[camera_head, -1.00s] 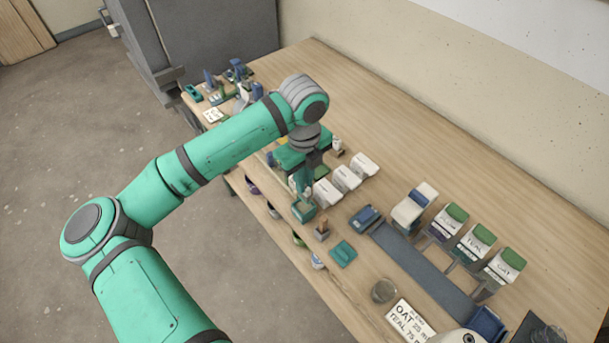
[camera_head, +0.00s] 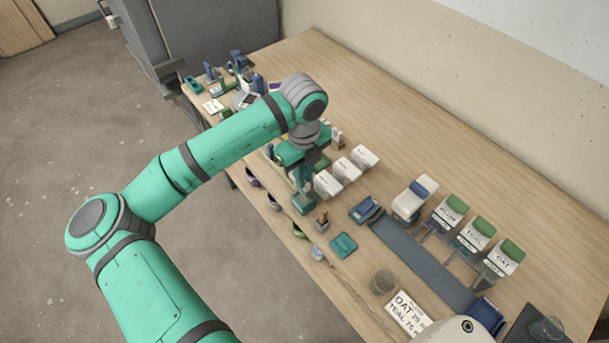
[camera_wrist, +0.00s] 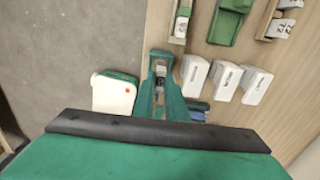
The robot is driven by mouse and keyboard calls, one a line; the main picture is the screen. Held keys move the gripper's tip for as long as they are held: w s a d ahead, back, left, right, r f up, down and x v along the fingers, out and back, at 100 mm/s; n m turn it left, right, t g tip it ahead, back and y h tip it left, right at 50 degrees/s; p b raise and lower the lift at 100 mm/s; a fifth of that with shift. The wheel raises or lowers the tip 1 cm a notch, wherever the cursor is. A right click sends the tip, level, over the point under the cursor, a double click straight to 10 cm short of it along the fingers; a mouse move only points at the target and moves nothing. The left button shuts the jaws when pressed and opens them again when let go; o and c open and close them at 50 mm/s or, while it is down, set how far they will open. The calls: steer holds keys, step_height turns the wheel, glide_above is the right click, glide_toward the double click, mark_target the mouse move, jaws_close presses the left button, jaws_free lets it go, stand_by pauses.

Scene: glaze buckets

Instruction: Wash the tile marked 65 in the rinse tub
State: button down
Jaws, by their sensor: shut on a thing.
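My gripper (camera_wrist: 160,60) is shut on a small pale thing (camera_wrist: 159,71), mostly hidden between the fingers. No number on it can be read, so I cannot tell whether it is the tile marked 65. In the head view my gripper (camera_head: 302,188) points down over a small teal box (camera_head: 304,206) at the table's front part. The fingers overlap the box, and I cannot tell whether they are inside it. No tub is labelled as the rinse tub.
Three white blocks (camera_head: 345,171) stand close right of my gripper. A brown piece (camera_head: 322,221), a teal block (camera_head: 343,245) and a blue tray (camera_head: 365,210) are nearer. Green-topped buckets (camera_head: 476,234) line the right. The back of the table (camera_head: 390,125) is clear.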

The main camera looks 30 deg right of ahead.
mark_target(304, 190)
stand_by(0.3)
steer(key=shift+f, duration=3.35)
steer(key=shift+r, duration=0.15)
steer(key=shift+r, duration=0.15)
steer(key=shift+f, duration=0.25)
steer(key=shift+r, duration=0.3)
steer(key=shift+f, duration=0.15)
